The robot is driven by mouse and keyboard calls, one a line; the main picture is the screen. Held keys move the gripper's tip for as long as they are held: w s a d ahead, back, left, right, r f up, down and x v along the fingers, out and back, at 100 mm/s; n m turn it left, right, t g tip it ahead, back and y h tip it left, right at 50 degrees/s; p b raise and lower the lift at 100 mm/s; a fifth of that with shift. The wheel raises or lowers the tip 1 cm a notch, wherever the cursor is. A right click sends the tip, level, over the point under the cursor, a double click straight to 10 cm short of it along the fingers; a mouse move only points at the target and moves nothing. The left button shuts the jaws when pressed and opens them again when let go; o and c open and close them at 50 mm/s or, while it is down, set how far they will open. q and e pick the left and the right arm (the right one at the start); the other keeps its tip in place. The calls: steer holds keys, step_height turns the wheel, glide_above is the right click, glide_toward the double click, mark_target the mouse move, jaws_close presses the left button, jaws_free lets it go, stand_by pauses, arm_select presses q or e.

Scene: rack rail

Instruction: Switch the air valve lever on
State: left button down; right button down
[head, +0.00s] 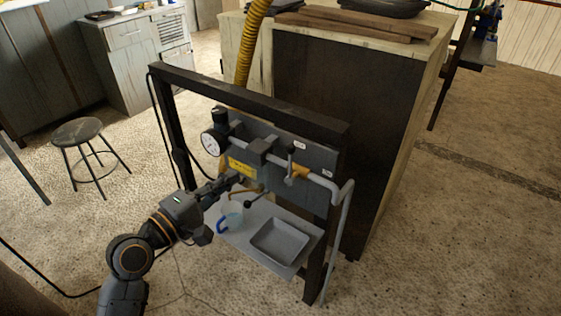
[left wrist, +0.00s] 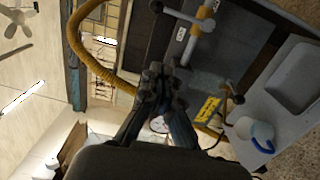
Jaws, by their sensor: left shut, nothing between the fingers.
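A grey panel (head: 318,155) on a dark rack carries a grey pipe with a yellow valve body (head: 300,171) and a lever (head: 290,158) standing up from it. In the left wrist view this lever (left wrist: 178,14) ends in a dark knob. A second dark-knobbed lever (head: 251,201) sticks out below the panel, and it also shows in the left wrist view (left wrist: 237,98). I cannot tell which is the air valve lever. My left gripper (head: 229,182) is shut and empty, in front of the panel's lower left, left of both levers. Its fingers (left wrist: 160,80) show in the left wrist view.
A round gauge (head: 211,142) and a yellow label (head: 241,168) sit near the gripper. A shelf (head: 262,218) below holds a grey tray (head: 280,242) and a cup with a blue handle (head: 231,218). A yellow hose (head: 250,45) rises behind. Floor right of the rack is clear.

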mark_target(290, 165)
arm_select(q)
steer(key=w+d+p, duration=0.2)
steer(key=w+d, duration=0.4)
steer(key=d, duration=0.4)
steer(key=shift+w+a, duration=0.1)
